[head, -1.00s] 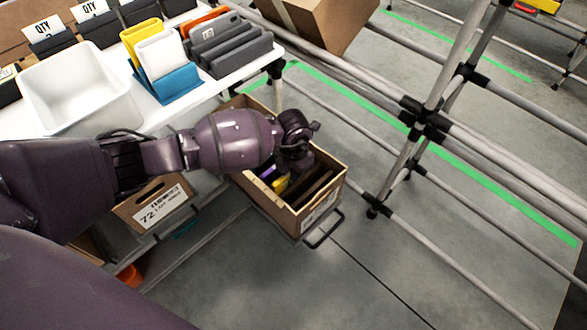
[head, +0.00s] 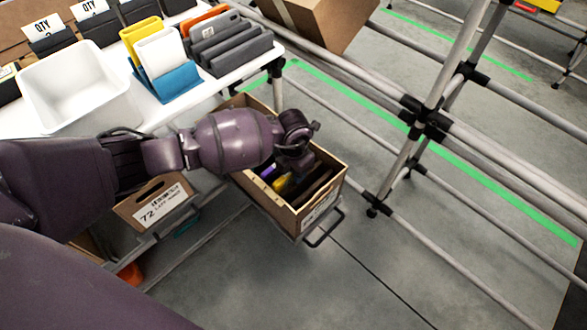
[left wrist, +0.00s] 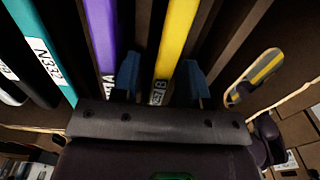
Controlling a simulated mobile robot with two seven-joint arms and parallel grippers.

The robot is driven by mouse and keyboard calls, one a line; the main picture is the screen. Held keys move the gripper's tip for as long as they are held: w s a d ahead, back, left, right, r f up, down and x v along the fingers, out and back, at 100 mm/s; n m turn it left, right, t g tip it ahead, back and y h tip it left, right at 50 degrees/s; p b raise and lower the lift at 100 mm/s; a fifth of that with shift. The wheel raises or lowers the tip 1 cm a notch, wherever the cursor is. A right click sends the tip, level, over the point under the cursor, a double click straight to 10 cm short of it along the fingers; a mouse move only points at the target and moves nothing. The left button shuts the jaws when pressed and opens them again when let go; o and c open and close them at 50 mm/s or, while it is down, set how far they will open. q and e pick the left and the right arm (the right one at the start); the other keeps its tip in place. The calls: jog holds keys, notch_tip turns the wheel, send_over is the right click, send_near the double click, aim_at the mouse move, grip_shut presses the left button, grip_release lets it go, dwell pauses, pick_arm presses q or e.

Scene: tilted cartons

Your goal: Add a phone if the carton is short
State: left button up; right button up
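The open brown carton (head: 327,203) sits tilted on a rack beside the white table. My left gripper (left wrist: 160,82) reaches down into it. In the left wrist view its two blue fingers stand apart, one on each side of a yellow phone (left wrist: 174,45), with a gap showing on the left. A purple phone (left wrist: 100,40) and a teal phone (left wrist: 42,45) stand in slots to the left, with darker items farther left. Dark dividers stand to the right. In the head view my wrist hides part of the carton's inside. My right gripper is in neither view.
A second carton (head: 152,205) labelled 72 is under my arm. Grey pipe racking stands right; floor in front is clear.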

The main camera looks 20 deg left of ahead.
pick_arm(q)
jog(key=shift+o, duration=0.3)
jog(key=shift+r, duration=0.35)
notch_tip(320, 180, up, 10)
jog(key=p, duration=0.3)
jog(key=shift+w+f+p, duration=0.1)
jog(key=shift+f+p, duration=0.15)
jog(key=shift+p, duration=0.1)
notch_tip(320, 180, up, 8)
jog(key=p, duration=0.3)
jog(key=shift+f+p, duration=0.15)
jog(key=shift+p, duration=0.25)
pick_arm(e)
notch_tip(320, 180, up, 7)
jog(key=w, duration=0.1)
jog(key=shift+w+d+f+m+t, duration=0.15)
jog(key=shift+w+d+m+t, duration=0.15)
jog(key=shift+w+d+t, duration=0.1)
